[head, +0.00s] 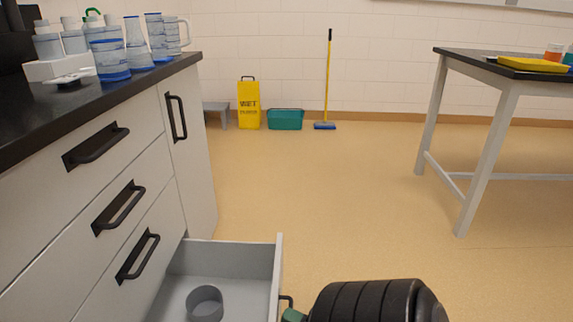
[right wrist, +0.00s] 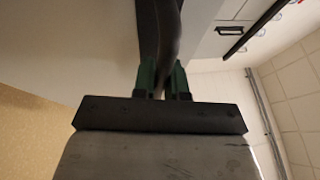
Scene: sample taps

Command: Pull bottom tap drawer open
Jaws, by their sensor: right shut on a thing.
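The bottom tap drawer (head: 225,252) is pulled out from the cabinet at the lower middle of the head view. Its inside shows, with a grey round ring or cup (head: 204,304) on its floor. The drawer's dark handle (head: 287,299) sticks out from the front panel, and my right gripper (head: 291,314) is at it, only partly in the picture. In the right wrist view, the green fingers of my right gripper (right wrist: 163,80) are shut on both sides of the dark handle bar (right wrist: 166,35). My left gripper is not in view.
The cabinet above has more closed drawers with black handles (head: 97,145) and a door (head: 190,150). Glassware (head: 138,45) stands on the black counter. A table (head: 490,90) stands at right. The middle floor is clear.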

